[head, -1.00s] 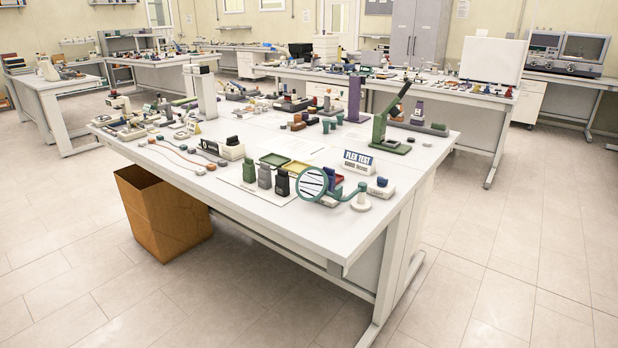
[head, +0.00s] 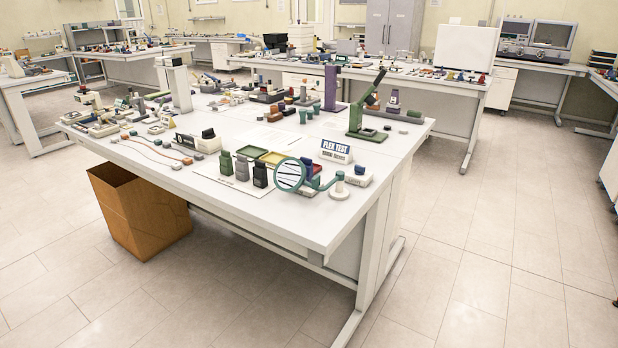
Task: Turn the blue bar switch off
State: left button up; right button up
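I cannot single out the blue bar switch with certainty. A small white box with a dark bluish top (head: 359,176) sits near the right front corner of the nearest white table (head: 290,222), behind the round teal-rimmed magnifier (head: 291,174). It is too small to tell whether it is a switch or which way it is set. A white device with a dark part (head: 207,142) stands near the front left of the same table. Neither of my grippers is in view.
The FLEX TEST sign (head: 336,151), a green lever press (head: 366,118) and many small items crowd the table. An open brown box (head: 140,212) stands on the floor under its left side. The tiled floor (head: 490,250) to the right is clear. More workbenches stand behind.

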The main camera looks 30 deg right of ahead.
aim_at(359, 170)
jog(key=z, duration=1.3)
jog(key=i+j+z, duration=0.1)
jog(key=j, duration=0.25)
jog(key=i+j+z, duration=0.1)
jog(key=i+j, duration=0.4)
jog(key=j, duration=0.2)
jog(key=i+j+z, duration=0.15)
jog(key=j, duration=0.25)
jog(key=i+j+z, duration=0.1)
jog(key=i+j, duration=0.15)
jog(key=j, duration=0.15)
